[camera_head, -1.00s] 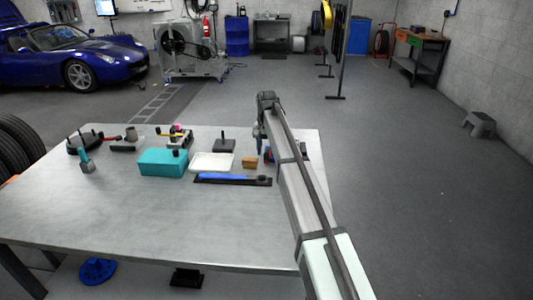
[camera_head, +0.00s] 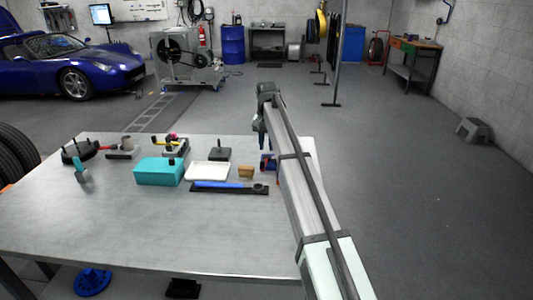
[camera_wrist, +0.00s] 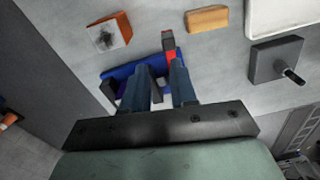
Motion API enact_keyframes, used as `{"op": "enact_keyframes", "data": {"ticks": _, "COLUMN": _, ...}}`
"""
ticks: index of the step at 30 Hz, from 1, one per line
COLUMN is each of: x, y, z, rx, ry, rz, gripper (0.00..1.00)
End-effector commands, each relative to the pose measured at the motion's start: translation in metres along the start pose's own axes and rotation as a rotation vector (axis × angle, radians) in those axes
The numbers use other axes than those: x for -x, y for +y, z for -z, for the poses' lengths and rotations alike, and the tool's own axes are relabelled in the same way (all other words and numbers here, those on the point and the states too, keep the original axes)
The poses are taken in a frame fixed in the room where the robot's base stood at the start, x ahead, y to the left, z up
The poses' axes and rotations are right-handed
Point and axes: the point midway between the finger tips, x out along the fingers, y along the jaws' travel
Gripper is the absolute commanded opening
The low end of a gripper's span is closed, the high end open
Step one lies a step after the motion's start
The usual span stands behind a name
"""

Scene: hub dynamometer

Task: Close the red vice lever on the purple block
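The vice (camera_wrist: 117,74) is blue and lies just beyond my fingertips in the wrist view. In the head view only a small blue and red part of it (camera_head: 268,161) shows beside my arm. The red lever (camera_wrist: 170,56) has a dark end and stands up close to my right-hand fingertip; I cannot tell if they touch. A dark purple patch that looks like the purple block (camera_wrist: 122,90) sits in the vice, partly hidden by my left-hand finger. My gripper (camera_wrist: 161,72) is open, its fingers apart over the vice with nothing clearly between them.
A teal box (camera_head: 159,172) and a blue-handled tool (camera_head: 228,187) lie further left. The table front (camera_head: 130,235) is clear.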

Motion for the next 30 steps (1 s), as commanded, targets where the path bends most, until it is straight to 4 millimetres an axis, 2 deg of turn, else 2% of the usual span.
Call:
{"op": "enact_keyframes", "data": {"ticks": 1, "x": 0.000, "y": 0.012, "z": 0.004, "rx": -0.014, "ry": 0.001, "rz": 0.000, "gripper": 0.22}}
{"op": "enact_keyframes", "data": {"ticks": 4, "x": 0.000, "y": 0.039, "z": 0.007, "rx": -0.043, "ry": 0.002, "rz": 0.001, "gripper": 0.12}}
{"op": "enact_keyframes", "data": {"ticks": 8, "x": -0.006, "y": 0.082, "z": -0.013, "rx": -0.082, "ry": 0.001, "rz": 0.013, "gripper": 0.00}}
{"op": "enact_keyframes", "data": {"ticks": 9, "x": -0.008, "y": 0.093, "z": -0.023, "rx": -0.091, "ry": -0.002, "rz": 0.027, "gripper": 0.00}}
{"op": "enact_keyframes", "data": {"ticks": 13, "x": -0.015, "y": 0.112, "z": -0.047, "rx": -0.102, "ry": 0.026, "rz": 0.106, "gripper": 0.00}}
{"op": "enact_keyframes", "data": {"ticks": 17, "x": -0.018, "y": 0.113, "z": -0.069, "rx": -0.074, "ry": 0.095, "rz": 0.219, "gripper": 0.00}}
{"op": "enact_keyframes", "data": {"ticks": 20, "x": -0.017, "y": 0.100, "z": -0.081, "rx": -0.023, "ry": 0.179, "rz": 0.326, "gripper": 0.00}}
{"op": "enact_keyframes", "data": {"ticks": 22, "x": -0.013, "y": 0.090, "z": -0.082, "rx": 0.010, "ry": 0.241, "rz": 0.393, "gripper": 0.00}}
{"op": "enact_keyframes", "data": {"ticks": 25, "x": -0.003, "y": 0.077, "z": -0.071, "rx": 0.051, "ry": 0.323, "rz": 0.460, "gripper": 0.00}}
{"op": "enact_keyframes", "data": {"ticks": 30, "x": 0.006, "y": 0.070, "z": -0.055, "rx": 0.105, "ry": 0.418, "rz": 0.493, "gripper": 0.00}}
